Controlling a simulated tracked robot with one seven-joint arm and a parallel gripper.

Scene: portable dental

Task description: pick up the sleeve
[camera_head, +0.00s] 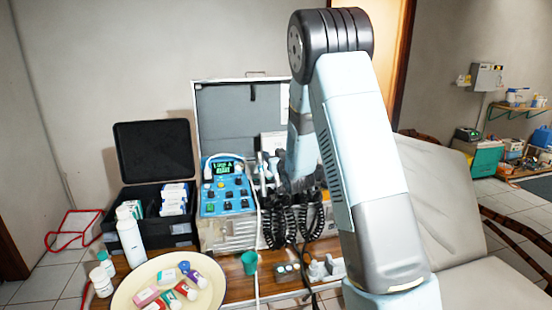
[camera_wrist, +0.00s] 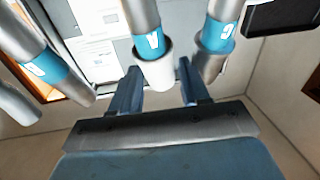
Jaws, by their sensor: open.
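In the wrist view, a white cylindrical piece, which looks like the sleeve (camera_wrist: 154,70), sits around the end of a metal handpiece with a blue band (camera_wrist: 150,44). My gripper (camera_wrist: 158,78) is open, with one blue finger on each side of the white piece's lower end. I cannot tell whether either finger touches it. A second handpiece (camera_wrist: 221,32) with a grey end piece (camera_wrist: 209,64) is just right of the right finger. In the head view, my arm hides the gripper, and I cannot make out the sleeve.
Another banded handpiece (camera_wrist: 45,62) is at the left. In the head view, coiled black hoses (camera_head: 283,222) hang beside a blue control unit (camera_head: 227,190). A round tray (camera_head: 125,300), white bottle (camera_head: 130,237) and green cup (camera_head: 250,262) crowd the table.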

